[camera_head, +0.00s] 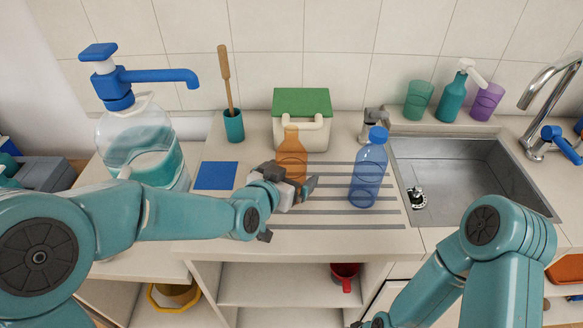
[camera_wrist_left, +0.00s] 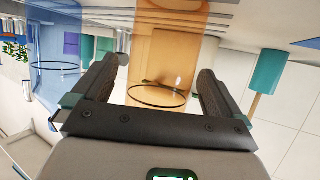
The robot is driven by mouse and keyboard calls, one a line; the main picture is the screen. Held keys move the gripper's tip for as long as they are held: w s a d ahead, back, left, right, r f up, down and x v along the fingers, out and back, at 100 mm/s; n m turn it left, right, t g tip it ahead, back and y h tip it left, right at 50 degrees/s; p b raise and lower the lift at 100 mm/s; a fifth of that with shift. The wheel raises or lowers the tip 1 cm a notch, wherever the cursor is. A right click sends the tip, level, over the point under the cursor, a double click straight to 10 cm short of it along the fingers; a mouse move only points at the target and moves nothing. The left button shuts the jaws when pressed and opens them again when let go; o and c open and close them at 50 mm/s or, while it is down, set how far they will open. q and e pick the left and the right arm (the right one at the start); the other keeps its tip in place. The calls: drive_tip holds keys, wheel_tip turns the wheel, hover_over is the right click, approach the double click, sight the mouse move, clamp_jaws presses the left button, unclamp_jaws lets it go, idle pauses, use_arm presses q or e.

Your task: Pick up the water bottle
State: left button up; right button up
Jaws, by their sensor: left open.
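A translucent blue bottle (camera_head: 368,172) with a blue cap stands upright on the striped drainboard. A translucent orange bottle (camera_head: 292,150) stands to its left. Which one is the water bottle I cannot tell. My left gripper (camera_head: 300,187) is open in front of the orange bottle, hiding its lower part. In the left wrist view, the orange bottle (camera_wrist_left: 165,45) shows between and beyond the open fingers (camera_wrist_left: 163,70), with no clear grip on it. The blue bottle (camera_wrist_left: 55,45) is off to the left there. My right arm enters at lower right; its gripper is out of frame.
A green-lidded bin (camera_head: 301,105) stands behind the orange bottle. A brush holder (camera_head: 233,125) and large pump jug (camera_head: 140,145) are at left. The steel sink (camera_head: 470,170) is right of the blue bottle. A blue square (camera_head: 216,175) lies on the counter.

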sight(288, 143)
use_arm(q)
drive_tip(key=shift+w+d+f, duration=0.15)
drive_tip(key=shift+w+f, duration=0.05)
drive_tip(key=shift+w, duration=0.25)
drive_tip(key=shift+s, duration=0.1)
drive_tip(key=shift+c, duration=0.9)
drive_tip(key=c, duration=0.9)
drive_tip(key=shift+c, duration=0.2)
wheel_tip(288, 143, up, 10)
drive_tip(key=shift+f+p, duration=0.15)
drive_tip(key=shift+p, duration=0.85)
wheel_tip(288, 143, up, 10)
drive_tip(key=p, duration=0.6)
drive_tip(key=shift+p, duration=0.35)
drive_tip(key=shift+r, duration=0.25)
